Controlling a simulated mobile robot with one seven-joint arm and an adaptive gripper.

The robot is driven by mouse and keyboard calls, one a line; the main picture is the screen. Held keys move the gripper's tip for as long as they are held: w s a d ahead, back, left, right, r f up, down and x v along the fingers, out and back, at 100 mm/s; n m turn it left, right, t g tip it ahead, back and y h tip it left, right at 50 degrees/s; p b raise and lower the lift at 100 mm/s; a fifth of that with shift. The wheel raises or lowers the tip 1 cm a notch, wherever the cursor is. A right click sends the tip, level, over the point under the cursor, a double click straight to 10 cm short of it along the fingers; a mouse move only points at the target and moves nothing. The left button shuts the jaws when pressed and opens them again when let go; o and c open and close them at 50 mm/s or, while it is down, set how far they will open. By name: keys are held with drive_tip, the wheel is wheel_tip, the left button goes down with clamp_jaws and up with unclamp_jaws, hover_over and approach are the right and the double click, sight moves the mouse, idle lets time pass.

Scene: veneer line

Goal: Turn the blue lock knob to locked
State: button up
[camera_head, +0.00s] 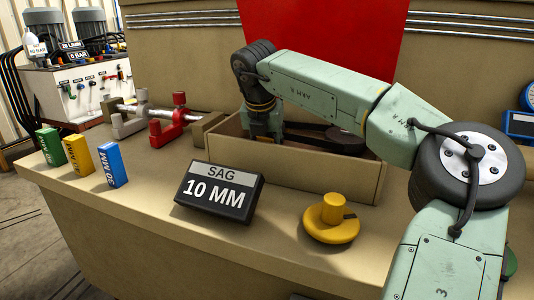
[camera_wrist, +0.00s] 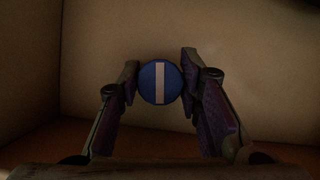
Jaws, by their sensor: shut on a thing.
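In the wrist view the blue lock knob (camera_wrist: 148,85) shows as a round blue face with a pale bar standing straight up and down. My gripper (camera_wrist: 160,83) has one finger on each side of the knob and is shut on it. In the head view my arm reaches down into an open tan box (camera_head: 290,159), with my gripper (camera_head: 265,136) inside at its left end. There the box wall and my arm hide the knob. No lock marking shows around the knob.
On the bench before the box stand a black "SAG 10 MM" display (camera_head: 219,191) and a yellow knob (camera_head: 331,221). Green (camera_head: 50,147), yellow (camera_head: 78,155) and blue (camera_head: 112,164) blocks stand at left.

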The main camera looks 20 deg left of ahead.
drive_tip(key=shift+m+h, duration=0.3)
drive_tip(key=shift+m, duration=0.4)
drive_tip(key=o, duration=1.1)
drive_tip(key=shift+o, duration=0.2)
drive_tip(key=v, duration=1.2)
